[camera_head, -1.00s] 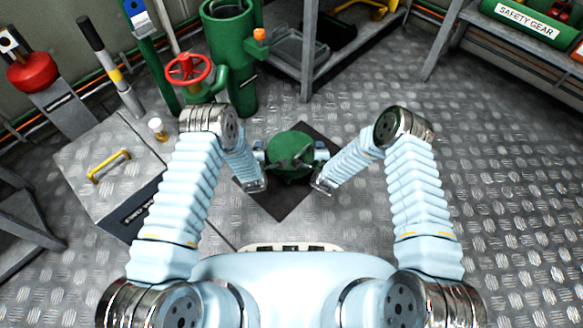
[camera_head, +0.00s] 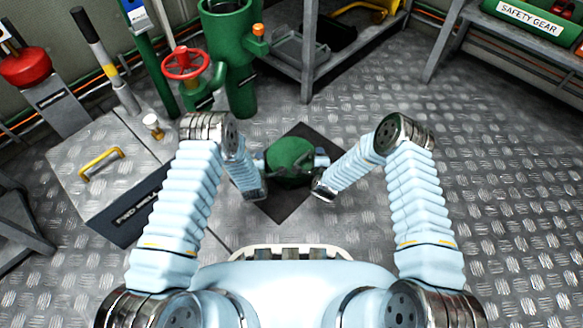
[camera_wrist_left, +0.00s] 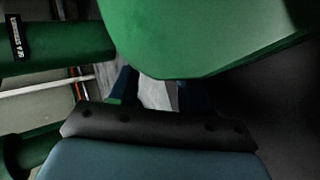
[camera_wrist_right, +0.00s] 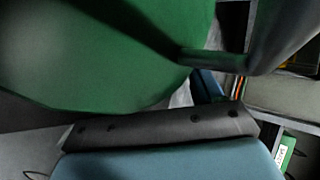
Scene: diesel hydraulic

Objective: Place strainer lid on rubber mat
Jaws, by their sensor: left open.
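The strainer lid (camera_head: 290,156) is a round green disc with a bar-like handle, seen between my two grippers in the head view. It appears over the dark rubber mat (camera_head: 284,208); whether it touches the mat cannot be told. In the left wrist view the lid (camera_wrist_left: 200,35) fills the top, just beyond my left gripper (camera_wrist_left: 155,92), whose fingers stand apart with a gap between them. In the right wrist view the lid (camera_wrist_right: 110,50) and its handle (camera_wrist_right: 212,58) hide most of my right gripper (camera_wrist_right: 207,88); its grip cannot be told.
A green pipe housing (camera_head: 235,65) and a red valve wheel (camera_head: 186,63) stand at the back left. A grey box (camera_head: 75,160) with a yellow handle (camera_head: 101,163) is at left. A metal bench frame (camera_head: 308,55) stands behind the mat. The floor at right is clear.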

